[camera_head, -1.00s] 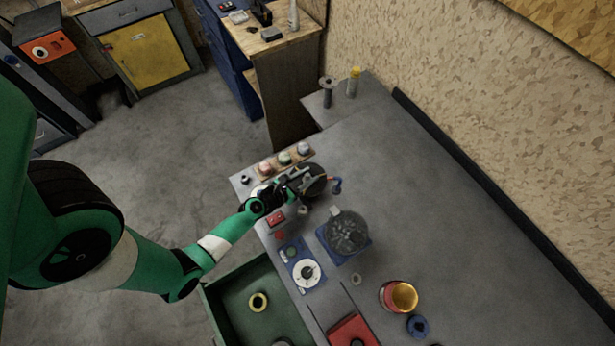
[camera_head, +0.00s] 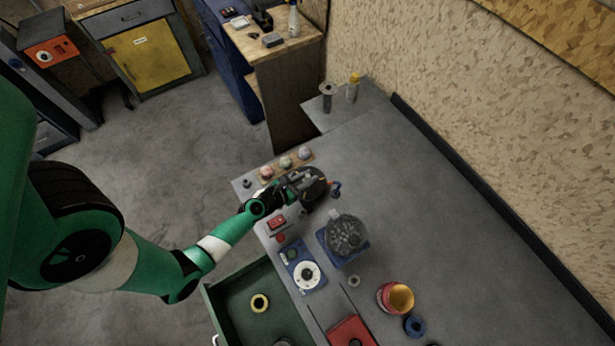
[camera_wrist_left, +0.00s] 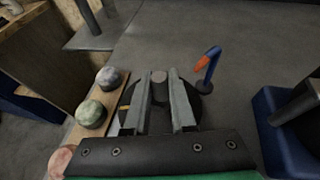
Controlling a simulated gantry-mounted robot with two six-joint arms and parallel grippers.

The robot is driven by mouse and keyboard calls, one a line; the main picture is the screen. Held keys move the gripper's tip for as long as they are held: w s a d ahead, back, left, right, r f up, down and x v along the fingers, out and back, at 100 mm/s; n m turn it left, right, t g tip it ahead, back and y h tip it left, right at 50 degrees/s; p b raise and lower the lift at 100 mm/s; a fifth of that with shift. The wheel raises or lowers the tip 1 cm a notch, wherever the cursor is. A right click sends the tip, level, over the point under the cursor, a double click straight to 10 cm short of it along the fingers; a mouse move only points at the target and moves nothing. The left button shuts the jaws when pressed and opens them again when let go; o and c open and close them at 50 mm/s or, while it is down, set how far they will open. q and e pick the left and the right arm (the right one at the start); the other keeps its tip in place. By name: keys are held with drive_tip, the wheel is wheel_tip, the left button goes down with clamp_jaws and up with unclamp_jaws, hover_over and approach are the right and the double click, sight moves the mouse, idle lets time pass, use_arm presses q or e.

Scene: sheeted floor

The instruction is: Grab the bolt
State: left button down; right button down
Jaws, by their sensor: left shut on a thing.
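My left gripper (camera_head: 303,182) is over the left part of the grey bench, at a dark round object (camera_head: 318,188). In the left wrist view, the fingers of the left gripper (camera_wrist_left: 161,82) are shut on a short grey round-topped piece, which looks like the bolt (camera_wrist_left: 159,77). The dark round object (camera_wrist_left: 127,100) with a yellow-orange mark lies beneath and around the fingers in that view. The fingers hide the lower part of the bolt, so I cannot tell whether it touches the dark object. My right gripper is not in view.
Three coloured balls on a wooden strip (camera_head: 285,166) lie left of the gripper. A blue-and-orange bent piece (camera_wrist_left: 207,66) stands close to its right. The bench's right side (camera_head: 440,210) is clear.

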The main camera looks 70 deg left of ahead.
use_arm(q)
drive_tip(key=s+d+r+p, duration=0.9)
drive_tip(key=d+r+p, duration=0.1)
drive_tip(key=p, duration=0.1)
drive_tip(key=shift+d+r, duration=0.2)
drive_tip(key=shift+d, duration=0.1)
drive_tip(key=shift+s, duration=0.1)
